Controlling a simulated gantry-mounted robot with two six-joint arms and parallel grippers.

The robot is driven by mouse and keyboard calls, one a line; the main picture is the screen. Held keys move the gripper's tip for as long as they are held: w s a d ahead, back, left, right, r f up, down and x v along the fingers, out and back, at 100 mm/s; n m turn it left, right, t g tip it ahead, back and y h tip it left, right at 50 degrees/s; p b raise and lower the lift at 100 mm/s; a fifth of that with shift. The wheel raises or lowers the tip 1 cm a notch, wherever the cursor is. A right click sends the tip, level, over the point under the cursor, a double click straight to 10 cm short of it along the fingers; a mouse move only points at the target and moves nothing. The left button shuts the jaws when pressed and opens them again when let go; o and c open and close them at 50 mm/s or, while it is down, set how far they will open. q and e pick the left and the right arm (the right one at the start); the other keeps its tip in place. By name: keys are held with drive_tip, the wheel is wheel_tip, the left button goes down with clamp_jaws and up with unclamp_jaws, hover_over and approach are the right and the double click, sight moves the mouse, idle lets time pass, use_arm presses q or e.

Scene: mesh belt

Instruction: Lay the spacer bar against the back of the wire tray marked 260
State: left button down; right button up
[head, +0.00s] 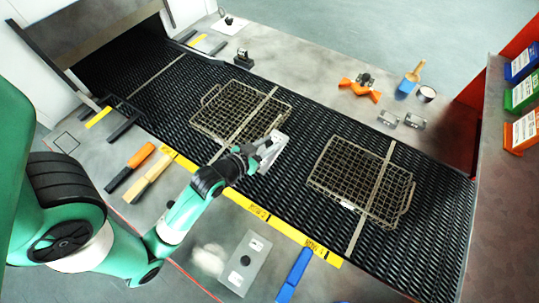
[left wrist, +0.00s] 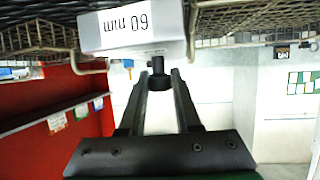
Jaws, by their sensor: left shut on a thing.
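My left gripper (head: 250,153) is shut on a pale grey block, seemingly the spacer bar (head: 270,152), near the right front corner of the left wire tray (head: 215,117). In the left wrist view the bar (left wrist: 130,28) reads "60 mm", upside down. There my gripper's fingers (left wrist: 158,85) close on a dark knob on it. I cannot tell whether the bar touches the belt or tray. The right wire tray (head: 338,170) lies apart, with a small pale tag at its front edge. I cannot read 260 on either tray. My right gripper is not in view.
The black mesh belt (head: 300,150) has clear room between the trays. Thin pale strips cross the belt and trays. A yellow marked strip (head: 245,203) runs along the front edge. A grey plate (head: 245,262) and blue bar (head: 294,275) lie on the front ledge.

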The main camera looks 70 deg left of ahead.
use_arm(q)
drive_tip(key=shift+f+b, duration=0.7)
drive_tip(key=shift+f, duration=1.35)
drive_tip(key=shift+f, duration=0.2)
drive_tip(key=c, duration=0.6)
unclamp_jaws()
drive_tip(key=shift+r, duration=0.2)
drive_tip(key=shift+s+d+r, duration=0.15)
drive_tip(key=shift+s, duration=0.05)
drive_tip(key=p+v, duration=0.1)
drive_tip(key=v, duration=1)
drive_tip(key=shift+p, duration=0.3)
